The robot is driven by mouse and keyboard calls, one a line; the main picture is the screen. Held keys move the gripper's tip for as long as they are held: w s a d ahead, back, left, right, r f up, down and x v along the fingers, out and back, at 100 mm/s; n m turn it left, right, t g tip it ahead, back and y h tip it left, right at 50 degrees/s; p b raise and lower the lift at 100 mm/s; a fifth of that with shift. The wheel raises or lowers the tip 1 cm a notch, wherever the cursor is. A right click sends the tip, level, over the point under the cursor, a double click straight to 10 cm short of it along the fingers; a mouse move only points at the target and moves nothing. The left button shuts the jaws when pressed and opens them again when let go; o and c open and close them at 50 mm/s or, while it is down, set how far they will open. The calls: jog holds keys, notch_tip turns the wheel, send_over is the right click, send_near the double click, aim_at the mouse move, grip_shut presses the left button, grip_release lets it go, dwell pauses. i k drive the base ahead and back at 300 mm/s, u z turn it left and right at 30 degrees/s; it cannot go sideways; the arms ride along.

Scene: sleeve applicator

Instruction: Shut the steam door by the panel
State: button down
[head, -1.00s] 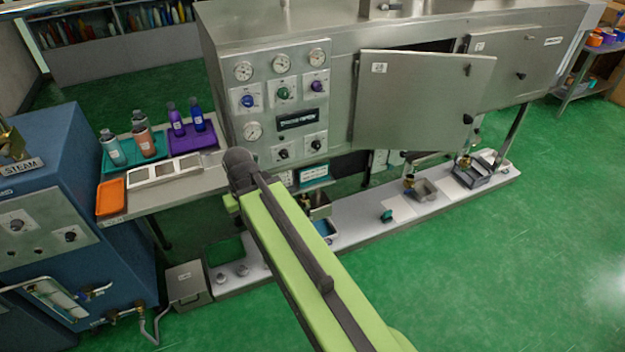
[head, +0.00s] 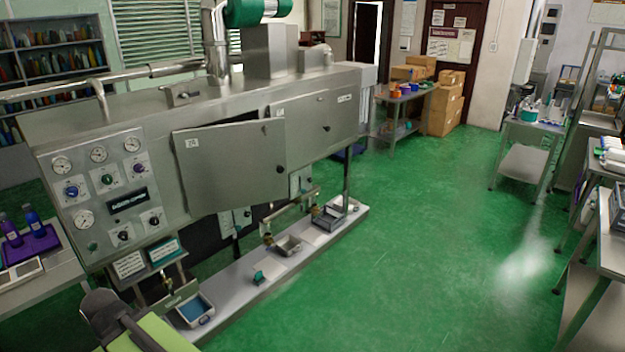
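The steam door (head: 230,165) by the panel is a grey metal door on the front of the long steel machine, just right of the control panel (head: 105,190). It stands ajar, swung outward from the front, with a dark gap showing above its top edge. A small label is at its upper left, and a dark knob is near its right edge. Part of my green and dark grey arm shows at the bottom left, in front of the machine. My gripper itself does not show.
A second door (head: 318,125) to the right looks shut. A low shelf (head: 235,280) with small trays and fittings runs along the machine's foot. The green floor (head: 430,240) in front is clear. Benches (head: 525,130) stand at the right, with boxes (head: 440,105) behind.

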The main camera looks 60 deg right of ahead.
aim_at(228, 167)
jog(key=u, duration=0.6)
jog(key=k, duration=0.15)
jog(key=z, duration=1.25)
jog(key=i, duration=1.3)
jog(key=u, duration=0.25)
